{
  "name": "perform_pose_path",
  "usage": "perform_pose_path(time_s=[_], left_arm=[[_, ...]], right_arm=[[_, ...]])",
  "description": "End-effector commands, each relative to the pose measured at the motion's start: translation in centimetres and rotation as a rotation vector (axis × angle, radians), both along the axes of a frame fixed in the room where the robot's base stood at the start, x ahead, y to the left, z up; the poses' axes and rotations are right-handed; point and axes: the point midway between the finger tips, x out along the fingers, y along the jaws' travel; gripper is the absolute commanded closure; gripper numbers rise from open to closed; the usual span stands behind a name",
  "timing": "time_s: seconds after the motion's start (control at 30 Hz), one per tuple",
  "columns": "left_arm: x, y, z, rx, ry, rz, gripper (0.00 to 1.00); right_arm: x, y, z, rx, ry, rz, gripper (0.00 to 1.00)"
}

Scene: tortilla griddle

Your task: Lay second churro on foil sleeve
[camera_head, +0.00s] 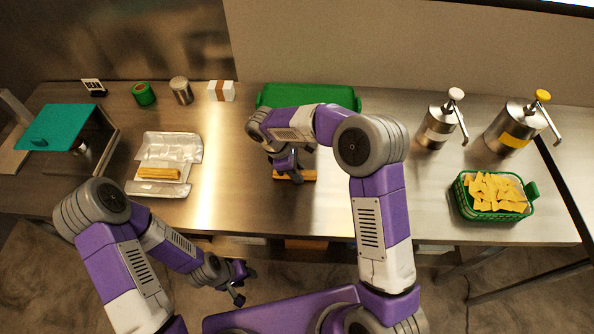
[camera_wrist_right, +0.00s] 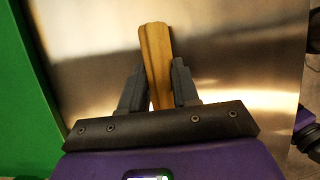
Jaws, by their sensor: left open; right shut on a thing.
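The foil sleeve (camera_head: 152,190) lies opened out on the left part of the counter. One churro (camera_head: 158,174) rests on it, lying left to right. My right gripper (camera_head: 290,172) is shut on a second churro (camera_head: 302,175) over the middle of the counter, in front of the green tray. In the right wrist view, this churro (camera_wrist_right: 155,55) sticks out between the two fingers of the right gripper (camera_wrist_right: 160,90). Its height above the counter is hard to tell. My left gripper (camera_head: 238,283) is open and empty, low in front of the counter's edge.
A green tray (camera_head: 265,97) stands at the back middle. A teal-lidded box (camera_head: 62,125) is at the left, with small containers behind the sleeve. Two pump dispensers (camera_head: 437,130) and a green chip basket (camera_head: 462,203) are at the right. Counter between sleeve and right gripper is clear.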

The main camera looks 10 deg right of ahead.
Motion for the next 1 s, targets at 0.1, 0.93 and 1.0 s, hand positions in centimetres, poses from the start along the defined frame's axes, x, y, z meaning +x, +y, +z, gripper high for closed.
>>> perform_pose_path(time_s=[0.1, 0.93, 1.0], left_arm=[[0.0, 0.0, 0.1, 0.000, 0.000, 0.000, 0.57], [0.0, 0.0, 0.4, 0.000, 0.000, 0.000, 0.57], [0.0, 0.0, 0.7, 0.000, 0.000, 0.000, 0.57]], right_arm=[[0.0, 0.0, 0.1, 0.001, -0.001, 0.000, 0.99], [0.3, 0.6, 1.8, 0.002, -0.004, 0.000, 0.44], [0.4, 1.2, 3.1, 0.002, -0.006, 0.001, 0.44]])
